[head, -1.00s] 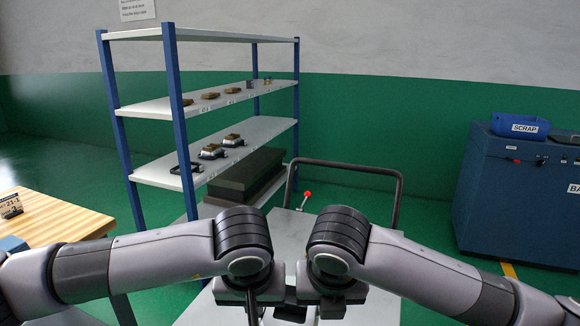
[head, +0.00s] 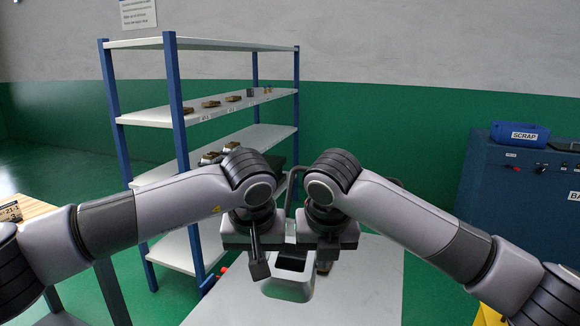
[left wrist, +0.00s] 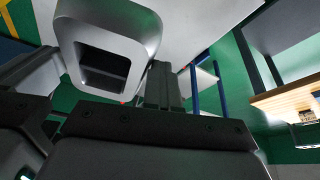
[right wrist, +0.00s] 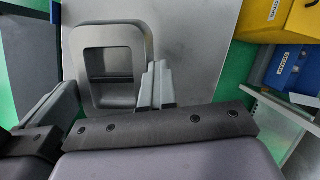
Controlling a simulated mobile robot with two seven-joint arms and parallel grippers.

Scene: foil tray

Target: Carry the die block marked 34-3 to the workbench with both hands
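A grey metal block with a rectangular opening (head: 288,290) is between my two grippers in the head view, over the grey cart top. I can read no 34-3 mark on it. It also shows in the left wrist view (left wrist: 140,25) and the right wrist view (right wrist: 115,38). My left gripper (head: 259,268) is at its left side and my right gripper (head: 324,267) at its right side. Both finger pairs look shut, beside the block rather than around it. Contact and the gap below the block are unclear. The wooden workbench (head: 35,207) is at the left edge.
A blue-posted shelf rack (head: 175,100) with small blocks stands behind, left of centre. The cart top (head: 360,290) is bare to the right. A blue cabinet (head: 510,200) with a blue scrap bin (head: 518,134) stands at right. A yellow bin (right wrist: 285,18) shows in the right wrist view.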

